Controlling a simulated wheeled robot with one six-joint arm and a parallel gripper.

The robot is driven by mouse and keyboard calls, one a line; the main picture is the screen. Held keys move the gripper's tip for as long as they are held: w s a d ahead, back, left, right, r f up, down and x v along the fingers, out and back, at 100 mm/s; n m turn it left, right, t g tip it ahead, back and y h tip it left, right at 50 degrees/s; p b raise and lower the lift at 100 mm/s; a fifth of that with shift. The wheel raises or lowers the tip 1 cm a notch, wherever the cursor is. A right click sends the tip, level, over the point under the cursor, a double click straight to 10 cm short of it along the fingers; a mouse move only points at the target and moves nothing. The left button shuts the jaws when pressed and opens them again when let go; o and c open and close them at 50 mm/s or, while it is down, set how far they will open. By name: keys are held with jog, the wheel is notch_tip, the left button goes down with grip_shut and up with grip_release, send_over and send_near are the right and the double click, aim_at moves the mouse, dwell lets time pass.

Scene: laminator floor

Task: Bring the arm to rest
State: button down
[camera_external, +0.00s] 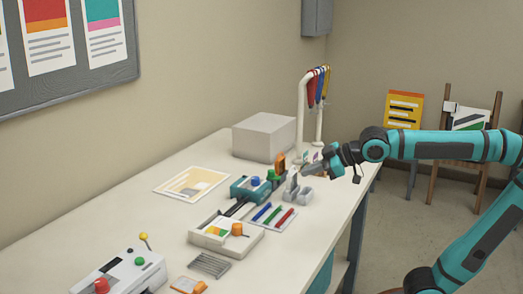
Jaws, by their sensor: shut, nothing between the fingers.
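My teal and black arm reaches in from the right of the external view. My gripper (312,170) points left over the far right part of the white table (150,220). It is shut with nothing in it. It is close to a small grey holder (298,195); I cannot tell whether they touch.
A grey block (264,137) and a hook stand (301,110) are behind.

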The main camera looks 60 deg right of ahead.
jog(key=s+d+r+m+t+h, duration=0.2)
jog(key=s+d+r+m+t, duration=0.3)
jog(key=s+d, duration=0.5)
jog(key=shift+d+m+t+h, duration=0.3)
jog(key=shift+d+m+h, duration=0.1)
jog(key=shift+d, duration=0.35)
dwell(2.0)
